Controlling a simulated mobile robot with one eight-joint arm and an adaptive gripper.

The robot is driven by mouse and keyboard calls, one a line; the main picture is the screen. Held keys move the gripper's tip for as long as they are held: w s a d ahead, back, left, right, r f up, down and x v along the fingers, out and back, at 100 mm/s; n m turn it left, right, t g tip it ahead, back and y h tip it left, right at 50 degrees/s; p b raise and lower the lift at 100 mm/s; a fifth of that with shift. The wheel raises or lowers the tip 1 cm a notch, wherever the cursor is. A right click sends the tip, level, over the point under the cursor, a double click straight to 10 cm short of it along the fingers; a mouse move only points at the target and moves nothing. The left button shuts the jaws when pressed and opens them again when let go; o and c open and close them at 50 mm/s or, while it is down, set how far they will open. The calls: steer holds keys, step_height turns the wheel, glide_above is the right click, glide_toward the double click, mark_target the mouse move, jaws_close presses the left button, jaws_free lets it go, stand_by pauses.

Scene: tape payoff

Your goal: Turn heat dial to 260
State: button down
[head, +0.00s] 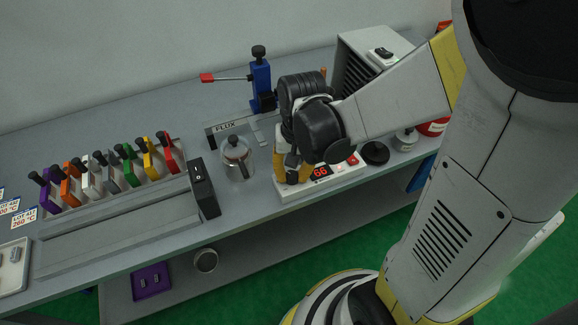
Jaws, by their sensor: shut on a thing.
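The heat unit, a low white box (350,174), sits near the front edge of the bench. Its red display (320,173) reads 66, and a red button (352,160) is to the right of it. My gripper (292,178) points down onto the left end of the box. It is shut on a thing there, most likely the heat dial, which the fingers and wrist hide. I cannot see how the dial is turned.
A glass pot (236,160) stands close to the left of my gripper. A blue clamp stand (261,85) is behind. A row of coloured clips (128,165) and a black switch box (203,188) are left. A black round pad (375,153) is right.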

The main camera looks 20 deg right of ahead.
mark_target(295, 175)
stand_by(0.4)
steer(key=c, duration=1.1)
jaws_free()
steer(key=shift+r, duration=0.1)
steer(key=r, duration=1.1)
steer(key=shift+s+d+r, duration=0.15)
steer(key=shift+d+r, duration=0.25)
